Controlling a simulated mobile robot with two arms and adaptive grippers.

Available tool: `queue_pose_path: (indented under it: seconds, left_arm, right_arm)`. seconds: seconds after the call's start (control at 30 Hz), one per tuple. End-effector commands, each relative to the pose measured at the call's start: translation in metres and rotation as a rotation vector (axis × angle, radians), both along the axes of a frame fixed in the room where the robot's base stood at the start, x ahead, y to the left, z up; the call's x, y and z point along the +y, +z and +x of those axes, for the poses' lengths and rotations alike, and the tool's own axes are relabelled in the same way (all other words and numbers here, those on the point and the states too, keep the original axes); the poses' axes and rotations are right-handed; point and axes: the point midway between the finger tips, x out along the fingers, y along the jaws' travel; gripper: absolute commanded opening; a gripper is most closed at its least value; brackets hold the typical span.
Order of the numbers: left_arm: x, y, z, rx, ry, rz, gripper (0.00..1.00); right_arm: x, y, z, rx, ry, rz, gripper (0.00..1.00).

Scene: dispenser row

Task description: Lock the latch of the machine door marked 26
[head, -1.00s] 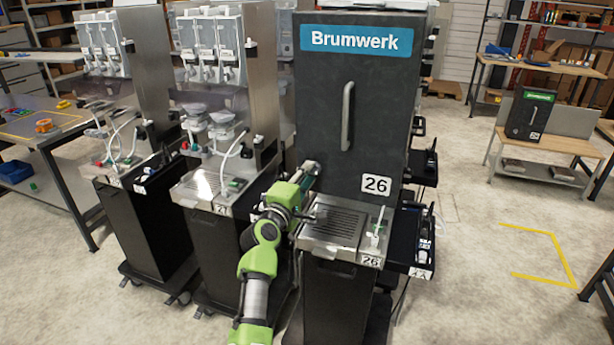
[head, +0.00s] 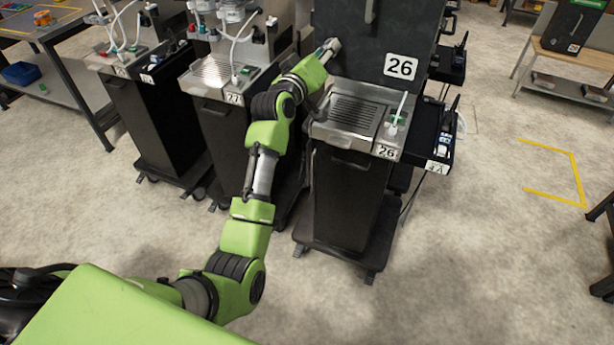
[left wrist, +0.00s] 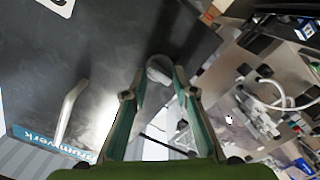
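The dark door (head: 385,45) marked 26 stands upright on its machine; its number plate (head: 401,67) is at the lower right. The door's long grey handle shows at the top of the head view (head: 370,10) and in the left wrist view (left wrist: 70,110). My left gripper (head: 333,45) is at the door's lower left edge. In the left wrist view, its two fingers (left wrist: 159,76) stand apart on both sides of a rounded grey piece (left wrist: 158,68), perhaps the latch. I cannot tell whether they touch it. The latch's position is unclear. My right gripper is not in view.
Below the door are a metal drip tray (head: 352,112) and a small panel with a green switch (head: 394,120). The neighbouring machine (head: 225,75) stands close on the left, leaving a narrow gap for my left arm. Open floor lies in front and right.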

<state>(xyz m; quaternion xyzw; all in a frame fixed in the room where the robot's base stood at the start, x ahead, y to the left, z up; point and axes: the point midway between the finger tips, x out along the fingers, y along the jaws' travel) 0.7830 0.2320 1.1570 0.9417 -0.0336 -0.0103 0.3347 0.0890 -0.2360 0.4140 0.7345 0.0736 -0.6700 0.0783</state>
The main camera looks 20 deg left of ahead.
Motion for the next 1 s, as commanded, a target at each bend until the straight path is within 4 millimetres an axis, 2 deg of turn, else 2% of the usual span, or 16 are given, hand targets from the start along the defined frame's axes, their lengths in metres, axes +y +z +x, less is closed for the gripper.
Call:
queue_pose_path:
  seconds: [0.03,0.43,0.5,1.0]
  left_arm:
    - [0.000,-0.006,0.000,-0.007,0.002,0.084,0.26]
    - [-0.002,-0.005,-0.001,-0.045,0.010,0.694,0.26]
    - [-0.002,-0.001,-0.015,-0.042,0.008,0.680,0.26]
    - [0.004,-0.001,-0.107,-0.043,0.009,0.674,0.26]
  right_arm:
    - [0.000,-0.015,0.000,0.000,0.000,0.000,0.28]
    - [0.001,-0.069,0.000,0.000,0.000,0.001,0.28]
    - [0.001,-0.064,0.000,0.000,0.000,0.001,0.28]
    - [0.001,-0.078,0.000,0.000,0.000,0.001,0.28]
